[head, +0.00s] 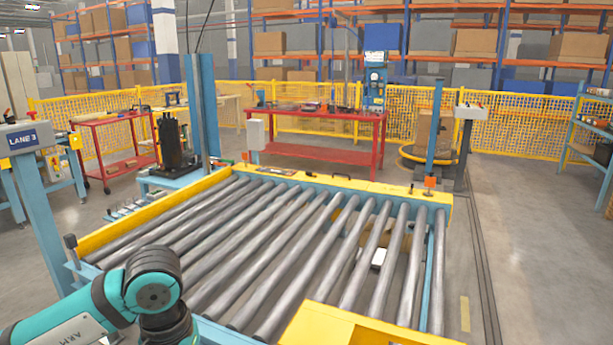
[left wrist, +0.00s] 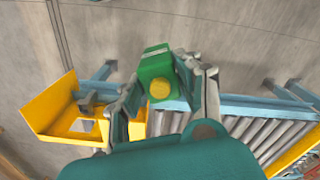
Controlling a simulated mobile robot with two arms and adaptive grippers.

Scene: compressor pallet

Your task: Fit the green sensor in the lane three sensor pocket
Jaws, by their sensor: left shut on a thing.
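The green sensor (left wrist: 157,66) is a small block with a round yellow face. In the left wrist view it sits between the two grey fingers of my left gripper (left wrist: 165,84), which is shut on it. It is held up in front of a yellow bent plate (left wrist: 48,108) with a square opening and a blue frame. I cannot tell whether that opening is the lane three sensor pocket. In the head view my left arm comes in at the bottom left, but its gripper and the sensor are hidden. My right gripper is in neither view.
A roller conveyor (head: 95,242) with yellow side rails fills the middle of the head view. A LANE 3 sign (head: 23,139) stands on a blue post at the left. Behind are red benches (head: 312,152) and a yellow fence (head: 520,125). The floor at right is clear.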

